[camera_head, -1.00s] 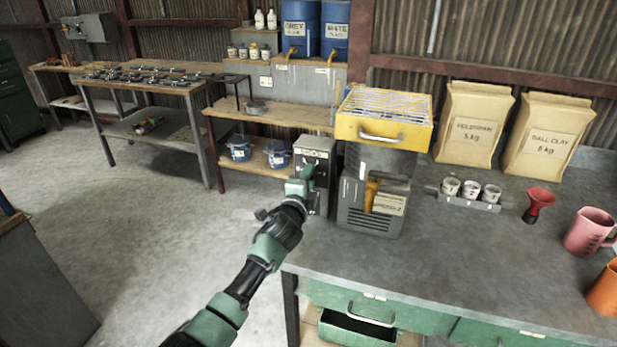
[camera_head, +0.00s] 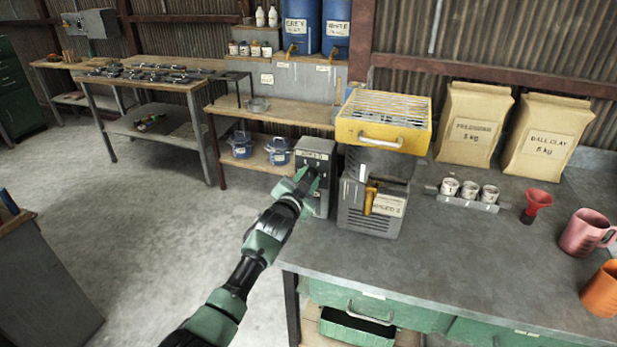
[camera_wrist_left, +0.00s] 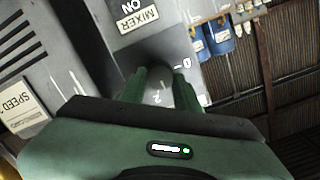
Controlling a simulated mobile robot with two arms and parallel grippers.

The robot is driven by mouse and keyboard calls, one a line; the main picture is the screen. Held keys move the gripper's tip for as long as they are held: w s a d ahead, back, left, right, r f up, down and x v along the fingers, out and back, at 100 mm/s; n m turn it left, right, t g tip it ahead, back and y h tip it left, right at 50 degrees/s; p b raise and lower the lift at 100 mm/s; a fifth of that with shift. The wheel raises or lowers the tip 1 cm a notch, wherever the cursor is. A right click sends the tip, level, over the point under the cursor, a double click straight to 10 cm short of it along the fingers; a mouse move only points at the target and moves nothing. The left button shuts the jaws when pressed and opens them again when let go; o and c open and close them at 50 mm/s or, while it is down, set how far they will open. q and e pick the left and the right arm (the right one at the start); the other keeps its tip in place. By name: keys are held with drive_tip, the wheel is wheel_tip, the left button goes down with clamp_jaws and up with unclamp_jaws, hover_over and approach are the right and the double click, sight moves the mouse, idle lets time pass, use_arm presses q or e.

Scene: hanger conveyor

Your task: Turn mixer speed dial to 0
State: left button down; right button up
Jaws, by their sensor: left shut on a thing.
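The mixer control box (camera_head: 320,155) is a grey box at the left end of the workbench. It also shows in the left wrist view, with a white "MIXER ON" label (camera_wrist_left: 137,18) on its face. The dark round speed dial (camera_wrist_left: 158,70) sits below that label in the wrist picture, with a "0" and a "2" readable beside it. My left gripper (camera_head: 304,181) is at the front of the box. Its green fingers (camera_wrist_left: 158,88) are shut on the dial, one on each side. The dial's pointer cannot be made out. My right gripper is not in view.
Right of the box stands a grey machine with a yellow grated top (camera_head: 384,120). Several small cups (camera_head: 469,191), a red funnel (camera_head: 536,203) and a pink jug (camera_head: 586,231) stand on the workbench (camera_head: 440,260). The bench middle is clear.

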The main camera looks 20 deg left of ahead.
use_arm(q)
drive_tip(key=n, duration=0.3)
drive_tip(key=shift+a+f+n+h, duration=0.1)
drive_tip(key=shift+n+h, duration=0.2)
drive_tip(key=n, duration=0.3)
drive_tip(key=shift+f+b, duration=0.1)
drive_tip(key=shift+b, duration=0.2)
drive_tip(key=n+h+b, duration=0.1)
drive_tip(key=n+b, duration=0.1)
drive_tip(key=n, duration=0.3)
drive_tip(key=shift+a+f, duration=0.1)
drive_tip(key=shift+a, duration=0.05)
drive_tip(key=shift+n+t+b, duration=0.4)
drive_tip(key=shift+n+b, duration=0.5)
drive_tip(key=shift+n, duration=1.7)
drive_tip(key=c, duration=1)
unclamp_jaws()
drive_tip(key=shift+c, duration=0.2)
